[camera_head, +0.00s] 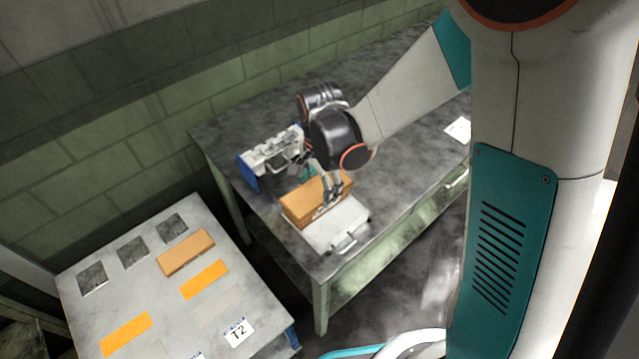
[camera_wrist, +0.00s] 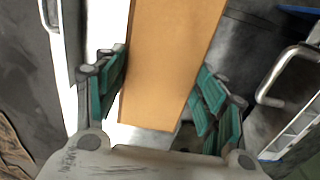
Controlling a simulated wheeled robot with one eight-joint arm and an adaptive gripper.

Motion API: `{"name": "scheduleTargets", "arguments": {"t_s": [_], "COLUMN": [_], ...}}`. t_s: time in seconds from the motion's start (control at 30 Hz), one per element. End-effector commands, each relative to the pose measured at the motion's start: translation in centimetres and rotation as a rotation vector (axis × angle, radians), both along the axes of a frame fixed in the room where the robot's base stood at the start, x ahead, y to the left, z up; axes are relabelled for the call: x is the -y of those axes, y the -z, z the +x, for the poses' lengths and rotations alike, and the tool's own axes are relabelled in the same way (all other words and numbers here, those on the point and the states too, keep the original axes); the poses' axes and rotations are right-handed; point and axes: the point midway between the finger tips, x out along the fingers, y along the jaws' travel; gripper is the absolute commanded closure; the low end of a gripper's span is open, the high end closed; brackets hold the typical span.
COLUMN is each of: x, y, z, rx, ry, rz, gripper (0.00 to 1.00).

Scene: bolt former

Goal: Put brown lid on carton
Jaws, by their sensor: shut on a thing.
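A long brown box-shaped piece (camera_head: 303,207) is at the near end of the grey table, beside and partly over a light metal case with a handle. My gripper (camera_head: 333,190) is shut on it from above, near its right end. In the wrist view, the plain brown top (camera_wrist: 172,65) runs between the teal finger pads of my gripper (camera_wrist: 165,92). I cannot tell whether this is the lid, the carton or both together. A second, flatter-looking brown piece (camera_head: 185,252) lies on the lower table marked T2. What lies under the held piece is hidden.
The light metal case (camera_head: 338,225) adjoins the held piece. A metal fixture with a blue end (camera_head: 272,158) stands behind it. The T2 table (camera_head: 150,290) carries orange flat patches and dark square plates. The grey table (camera_head: 400,85) has free room toward the back.

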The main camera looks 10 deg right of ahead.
Motion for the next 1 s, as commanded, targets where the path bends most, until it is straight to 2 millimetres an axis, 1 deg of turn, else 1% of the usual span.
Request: {"name": "scheduleTargets", "arguments": {"t_s": [0.2,0.23,0.27,0.3,0.33,0.77,0.87,1.0], "x": [0.0,0.0,0.0,0.0,0.0,0.0,0.0,0.0], "y": [0.0,0.0,0.0,0.0,0.0,-0.2,-0.9,-2.9], "z": [0.0,0.0,0.0,0.0,0.0,0.0,0.0,0.0], "rx": [0.000,0.000,0.000,0.000,0.000,0.000,0.000,0.000], "ry": [0.000,0.000,0.000,0.000,0.000,0.000,0.000,0.000], "rz": [0.000,0.000,0.000,0.000,0.000,0.000,0.000,0.000], "gripper": [0.49,0.34,0.27,0.18,0.13,0.13,0.13,0.13]}}
